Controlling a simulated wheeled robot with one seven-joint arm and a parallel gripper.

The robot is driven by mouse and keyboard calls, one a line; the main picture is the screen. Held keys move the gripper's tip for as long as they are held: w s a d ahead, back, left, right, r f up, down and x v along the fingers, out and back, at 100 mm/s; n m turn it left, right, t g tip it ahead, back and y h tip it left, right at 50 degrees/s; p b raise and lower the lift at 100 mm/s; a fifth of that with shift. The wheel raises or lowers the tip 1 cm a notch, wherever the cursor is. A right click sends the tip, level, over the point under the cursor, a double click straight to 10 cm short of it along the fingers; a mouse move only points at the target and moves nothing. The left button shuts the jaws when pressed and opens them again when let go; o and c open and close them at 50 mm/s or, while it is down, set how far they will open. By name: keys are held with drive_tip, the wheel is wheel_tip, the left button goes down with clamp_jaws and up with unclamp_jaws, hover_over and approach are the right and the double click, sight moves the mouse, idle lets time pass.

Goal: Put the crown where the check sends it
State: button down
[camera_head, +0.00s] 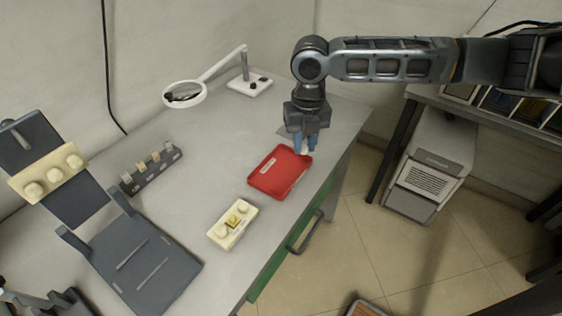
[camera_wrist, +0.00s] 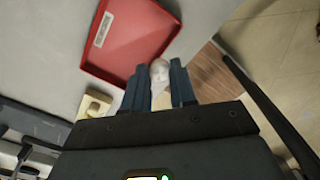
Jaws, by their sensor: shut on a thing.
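My gripper (camera_head: 304,143) points down over the far right corner of the red tray (camera_head: 266,186). Its blue fingers are shut on a small whitish piece, which looks like the crown (camera_wrist: 159,71). A cream block (camera_head: 222,238) with pale teeth and a gold-coloured middle piece lies nearer on the bench. The tray has a pale label and shows no loose piece in it.
A magnifier on a stand (camera_head: 185,94) is at the back. A dark holder with several tooth blocks (camera_head: 152,172) and a dark grey stand (camera_head: 145,262) with a cream tooth model (camera_head: 48,172) are left. The green drawer front has a handle (camera_head: 305,233). Bare bench lies left of the tray.

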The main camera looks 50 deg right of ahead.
hover_over(281, 172)
wheel_tip(281, 172, down, 3)
drive_tip(key=shift+f+p, duration=0.2)
drive_tip(key=shift+p, duration=0.2)
drive_tip(key=shift+a+f+p, duration=0.1)
drive_tip(key=shift+f+p, duration=0.3)
drive_tip(key=shift+f, duration=1.6)
drive_tip(key=shift+f, duration=0.2)
drive_tip(key=c, duration=0.9)
unclamp_jaws()
drive_tip(key=shift+r, duration=0.1)
wheel_tip(281, 172, up, 12)
drive_tip(key=shift+r+b, duration=0.15)
drive_tip(key=shift+b, duration=0.75)
